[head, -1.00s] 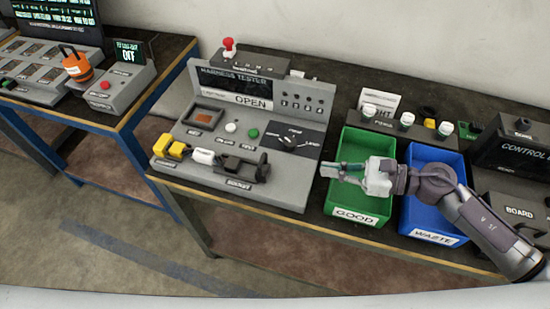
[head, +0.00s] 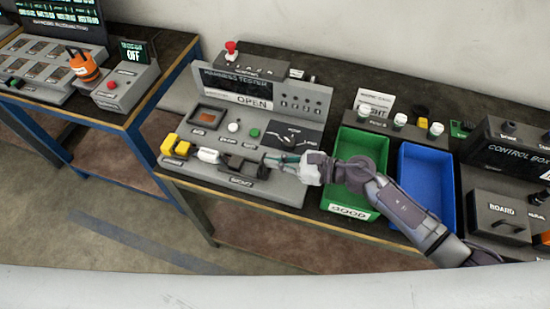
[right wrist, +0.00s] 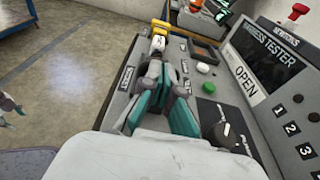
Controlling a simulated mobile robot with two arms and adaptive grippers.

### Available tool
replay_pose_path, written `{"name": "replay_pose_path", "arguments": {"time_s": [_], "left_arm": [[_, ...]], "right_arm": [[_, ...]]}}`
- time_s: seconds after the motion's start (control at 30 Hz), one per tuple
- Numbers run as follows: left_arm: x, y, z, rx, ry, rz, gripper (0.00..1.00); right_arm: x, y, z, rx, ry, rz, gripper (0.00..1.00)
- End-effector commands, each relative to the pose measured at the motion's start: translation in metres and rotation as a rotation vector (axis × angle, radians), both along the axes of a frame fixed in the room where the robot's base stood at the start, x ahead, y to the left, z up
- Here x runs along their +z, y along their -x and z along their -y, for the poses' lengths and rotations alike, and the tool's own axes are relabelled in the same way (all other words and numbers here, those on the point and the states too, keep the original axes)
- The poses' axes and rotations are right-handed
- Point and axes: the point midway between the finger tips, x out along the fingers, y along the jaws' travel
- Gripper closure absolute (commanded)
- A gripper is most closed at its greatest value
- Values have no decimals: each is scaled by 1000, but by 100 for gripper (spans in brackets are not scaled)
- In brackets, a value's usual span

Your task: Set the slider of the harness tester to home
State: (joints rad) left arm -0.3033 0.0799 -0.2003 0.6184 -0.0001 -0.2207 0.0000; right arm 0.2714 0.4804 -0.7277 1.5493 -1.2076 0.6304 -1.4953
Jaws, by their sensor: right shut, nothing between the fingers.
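The grey harness tester (head: 283,184) stands on the bench, its panel (head: 253,101) reading OPEN. On its front lies a row with yellow blocks (head: 175,147), a white piece (head: 208,155) and a dark slider-like block (head: 238,163). My right gripper (head: 270,160) is shut and empty at the right end of that row, hiding part of it; contact is unclear. In the right wrist view its teal fingertips (right wrist: 160,88) point along the row towards the white and yellow parts. A teal and grey piece at that view's left edge looks like my left gripper (right wrist: 8,103).
A round selector knob (head: 287,139) and a green button (head: 254,133) sit behind the row. A green bin (head: 350,211) and a blue bin (head: 426,187) stand to the right, under and beside my right arm. Another bench (head: 130,123) is at left.

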Motion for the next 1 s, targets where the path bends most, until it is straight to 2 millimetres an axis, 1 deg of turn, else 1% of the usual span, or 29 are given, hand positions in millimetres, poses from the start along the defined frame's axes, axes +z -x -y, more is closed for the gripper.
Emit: {"name": "replay_pose_path", "arguments": {"time_s": [0.17,0.23,0.27,0.4,0.5,0.6,1.0], "left_arm": [[0,-1,0,0,0,2,44],[-3,-2,0,0,-1,2,44],[-5,-2,0,0,0,3,44],[-15,-3,0,0,0,4,44],[-18,-3,0,0,0,4,44],[-19,-4,-1,0,-1,5,44],[-19,-6,0,0,0,8,44]], "right_arm": [[0,0,0,0,0,0,100],[-1,-2,-5,1,0,2,100],[-1,-3,-9,2,-1,3,100],[-2,-12,-36,4,-3,4,100],[-1,-17,-53,1,-1,2,100],[-1,-20,-62,1,-1,1,100],[1,-21,-63,0,-2,2,100]]}}
